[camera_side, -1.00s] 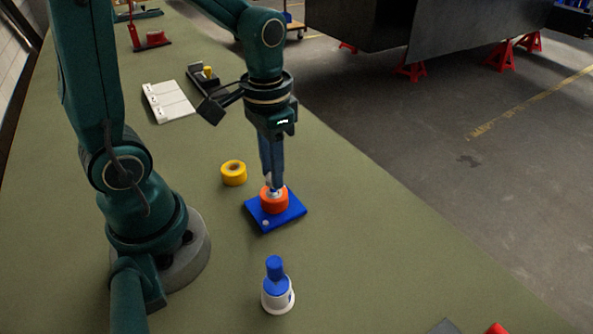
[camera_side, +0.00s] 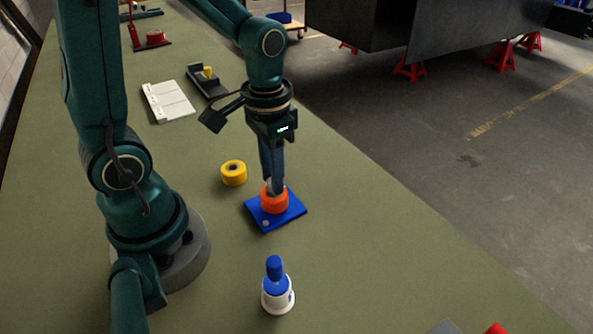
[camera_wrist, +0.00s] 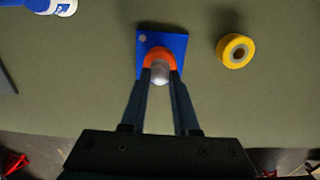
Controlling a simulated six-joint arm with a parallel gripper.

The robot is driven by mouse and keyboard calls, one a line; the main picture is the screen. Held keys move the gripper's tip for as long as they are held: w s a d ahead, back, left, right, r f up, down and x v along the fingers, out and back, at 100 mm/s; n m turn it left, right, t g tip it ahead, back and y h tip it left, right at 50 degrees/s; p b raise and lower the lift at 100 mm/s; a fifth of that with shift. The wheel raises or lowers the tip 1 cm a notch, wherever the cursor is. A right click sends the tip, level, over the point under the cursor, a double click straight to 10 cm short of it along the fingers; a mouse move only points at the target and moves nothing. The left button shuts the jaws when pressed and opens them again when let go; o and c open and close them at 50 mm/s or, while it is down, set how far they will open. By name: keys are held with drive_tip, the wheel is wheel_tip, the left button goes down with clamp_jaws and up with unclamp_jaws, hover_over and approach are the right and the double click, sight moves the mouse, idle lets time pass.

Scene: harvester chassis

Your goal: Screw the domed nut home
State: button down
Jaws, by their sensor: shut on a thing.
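The domed nut (camera_wrist: 160,74) is a silver dome held between the two fingertips of my gripper (camera_wrist: 160,78) in the wrist view. It sits at the top of an orange round part (camera_side: 274,203), which stands on a blue square plate (camera_side: 290,213) on the bench. The blue plate (camera_wrist: 177,43) also shows in the wrist view, with a small pale dot near one corner. In the side view my gripper (camera_side: 273,186) points straight down onto the orange part, and its fingers hide most of the nut. The thread under the nut is hidden.
A yellow tape roll (camera_side: 233,173) lies left of the plate. A white bottle with a blue cap (camera_side: 277,292) stands in front. A white tray (camera_side: 168,101) and a black holder with a yellow piece (camera_side: 206,82) lie farther back.

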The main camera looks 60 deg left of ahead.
drive_tip(key=shift+f, duration=0.35)
idle(0.3)
drive_tip(key=c, duration=0.6)
unclamp_jaws()
drive_tip(key=shift+r, duration=2.55)
